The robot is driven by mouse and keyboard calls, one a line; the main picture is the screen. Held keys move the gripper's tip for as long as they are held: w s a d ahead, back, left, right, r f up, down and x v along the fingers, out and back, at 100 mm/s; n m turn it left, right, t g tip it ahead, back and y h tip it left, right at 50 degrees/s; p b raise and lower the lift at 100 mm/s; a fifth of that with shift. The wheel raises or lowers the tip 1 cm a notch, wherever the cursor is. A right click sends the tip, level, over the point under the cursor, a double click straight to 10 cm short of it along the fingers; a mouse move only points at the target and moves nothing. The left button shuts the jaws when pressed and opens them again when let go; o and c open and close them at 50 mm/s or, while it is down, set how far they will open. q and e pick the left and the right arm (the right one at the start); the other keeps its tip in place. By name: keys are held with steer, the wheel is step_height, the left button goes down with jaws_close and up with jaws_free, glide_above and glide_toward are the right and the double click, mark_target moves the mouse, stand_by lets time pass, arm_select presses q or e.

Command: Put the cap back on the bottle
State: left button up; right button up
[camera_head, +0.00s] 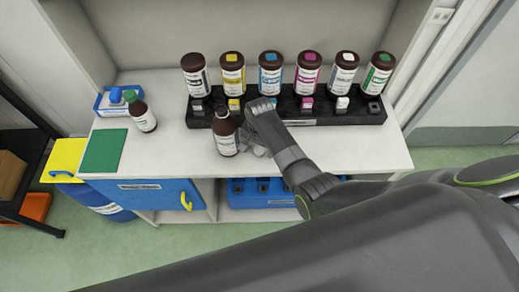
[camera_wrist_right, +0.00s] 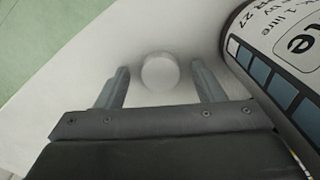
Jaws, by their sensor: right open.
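The brown bottle (camera_head: 226,138) with a white label stands upright on the white cabinet top, left of my right gripper. No cap shows on its dark neck in the head view. Its label (camera_wrist_right: 285,60) fills the right side of the wrist view. The round white cap (camera_wrist_right: 160,72) lies on the white surface and shows between the fingers of my right gripper (camera_wrist_right: 160,80), which is open. In the head view my right gripper (camera_head: 252,146) is low beside the bottle, and the cap cannot be made out there. My left gripper is out of view.
A black rack (camera_head: 290,121) with coloured tanks and several brown bottles stands behind. The right part of the top is clear.

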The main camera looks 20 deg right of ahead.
mark_target(259, 150)
steer(key=c, duration=1)
steer(key=shift+c, duration=0.2)
step_height(259, 150, up, 10)
steer(key=shift+b, duration=0.45)
